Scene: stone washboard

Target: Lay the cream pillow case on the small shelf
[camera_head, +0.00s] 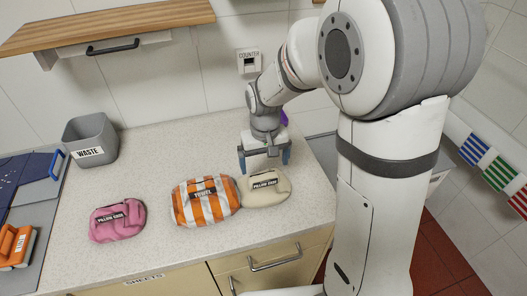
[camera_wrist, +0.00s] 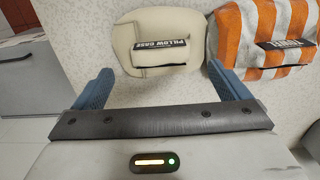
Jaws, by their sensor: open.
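The cream pillow case (camera_head: 270,190) lies on the counter, right of an orange-and-white striped towel (camera_head: 205,208). Its dark label reads PILLOW CASE. In the wrist view the cream pillow case (camera_wrist: 140,55) lies ahead of my gripper (camera_wrist: 162,85), across the space between the two blue fingers. My gripper (camera_head: 264,160) is open and empty, at the far edge of the cream pillow case in the head view. I cannot tell whether the fingers touch it. A wooden shelf (camera_head: 120,22) is on the wall at the upper left; no label shows on it.
The striped towel also shows in the wrist view (camera_wrist: 265,40), close to the right finger. A pink pillow case (camera_head: 117,220) lies farther left. A grey waste bin (camera_head: 90,140) stands at the back left. The counter (camera_head: 165,160) is clear behind the towel.

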